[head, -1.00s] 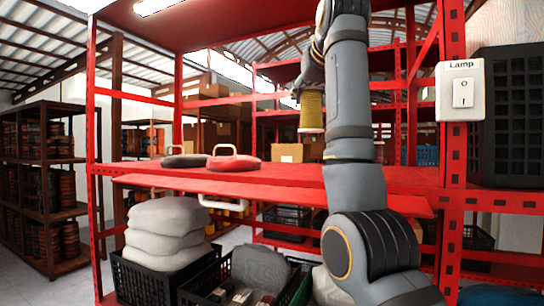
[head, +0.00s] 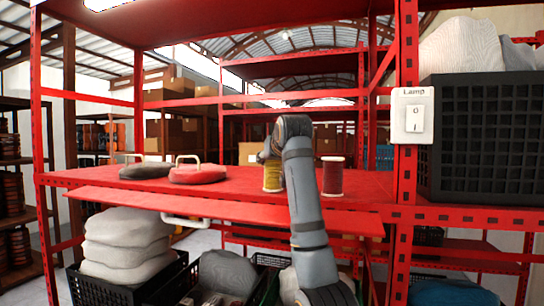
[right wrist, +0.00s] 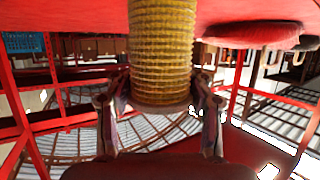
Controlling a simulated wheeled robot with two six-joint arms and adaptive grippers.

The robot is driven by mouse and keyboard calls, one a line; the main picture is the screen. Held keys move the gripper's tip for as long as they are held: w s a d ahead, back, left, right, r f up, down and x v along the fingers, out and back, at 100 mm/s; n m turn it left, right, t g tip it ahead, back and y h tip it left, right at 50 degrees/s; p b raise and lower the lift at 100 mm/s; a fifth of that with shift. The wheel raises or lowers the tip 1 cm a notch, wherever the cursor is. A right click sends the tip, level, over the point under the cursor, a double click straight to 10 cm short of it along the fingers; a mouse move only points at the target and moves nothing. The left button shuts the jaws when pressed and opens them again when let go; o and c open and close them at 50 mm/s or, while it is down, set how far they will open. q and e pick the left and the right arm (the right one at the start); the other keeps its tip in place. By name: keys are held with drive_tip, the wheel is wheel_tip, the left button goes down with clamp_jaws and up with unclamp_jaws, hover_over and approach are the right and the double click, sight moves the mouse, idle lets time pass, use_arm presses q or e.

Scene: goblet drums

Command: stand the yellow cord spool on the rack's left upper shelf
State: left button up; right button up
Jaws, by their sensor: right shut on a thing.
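The yellow cord spool (head: 273,178) is upright on or just above the red shelf of the rack, on the left part of it as the lamp switch side is to the right. My right gripper (head: 268,156) is shut on its upper end, coming down from above. In the right wrist view, the spool (right wrist: 163,50) sits between the two fingers (right wrist: 160,103), and its far end meets the red shelf surface (right wrist: 225,12). Whether it fully rests there is hard to tell. My left gripper is not in view.
A dark red spool (head: 333,177) stands close to the right of the yellow one. A lamp switch (head: 412,115) is on the right post. Crates and sacks (head: 127,240) sit below.

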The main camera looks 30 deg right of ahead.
drive_tip(key=shift+w+f, duration=0.1)
drive_tip(key=shift+f, duration=0.15)
drive_tip(key=o, duration=1.2)
drive_tip(key=shift+o, duration=1.4)
